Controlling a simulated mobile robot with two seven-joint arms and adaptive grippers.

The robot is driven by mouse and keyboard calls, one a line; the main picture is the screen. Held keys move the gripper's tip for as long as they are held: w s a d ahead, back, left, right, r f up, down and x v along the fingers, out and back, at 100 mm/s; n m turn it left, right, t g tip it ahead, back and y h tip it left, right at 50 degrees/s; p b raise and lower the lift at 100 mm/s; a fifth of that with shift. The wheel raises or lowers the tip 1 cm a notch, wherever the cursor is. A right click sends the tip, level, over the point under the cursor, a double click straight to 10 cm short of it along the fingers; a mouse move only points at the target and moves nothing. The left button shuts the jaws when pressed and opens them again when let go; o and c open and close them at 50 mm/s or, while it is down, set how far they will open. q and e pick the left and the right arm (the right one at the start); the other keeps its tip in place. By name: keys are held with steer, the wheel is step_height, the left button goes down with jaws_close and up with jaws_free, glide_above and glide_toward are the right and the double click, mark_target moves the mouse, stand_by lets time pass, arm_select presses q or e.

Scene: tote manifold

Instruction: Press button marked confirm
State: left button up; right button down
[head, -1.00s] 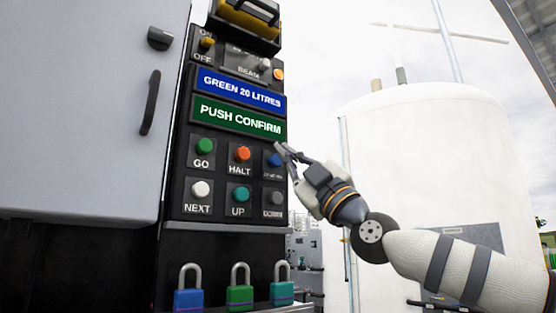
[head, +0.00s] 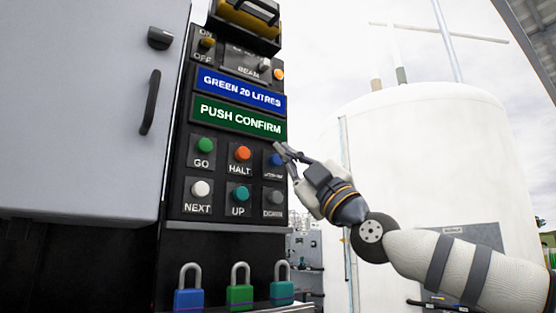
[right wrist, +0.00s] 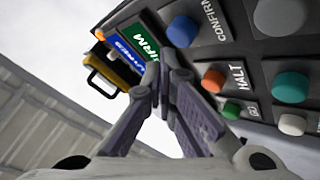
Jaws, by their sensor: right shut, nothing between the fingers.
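The confirm button is a round blue knob (head: 275,160) at the right end of the upper button row on the dark panel. In the right wrist view the blue knob (right wrist: 183,31) has the white word CONFIRM beside it. My right gripper (head: 281,149) is shut and empty. In the head view its fingertips overlap the panel's right edge, just above and right of the blue knob. In the right wrist view the fingertips (right wrist: 159,62) show beside the knob, apart from it in the picture; the depth gap is hard to judge. My left gripper is not in view.
A green display (head: 238,117) reads PUSH CONFIRM. Close by are the orange HALT button (head: 242,153), green GO button (head: 204,146), white NEXT button (head: 201,189), teal UP button (head: 240,194) and grey DOWN button (head: 276,197). Padlocks (head: 240,295) stand below. A white tank (head: 430,150) is behind.

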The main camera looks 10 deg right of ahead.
steer(key=shift+w, duration=0.2)
steer(key=shift+w+a, duration=0.15)
steer(key=shift+w, duration=0.1)
steer(key=shift+w+a+p, duration=0.2)
steer(key=shift+w+p, duration=0.25)
steer(key=shift+w, duration=0.1)
stand_by(0.9)
steer(key=shift+s+d, duration=0.3)
steer(key=shift+s, duration=0.65)
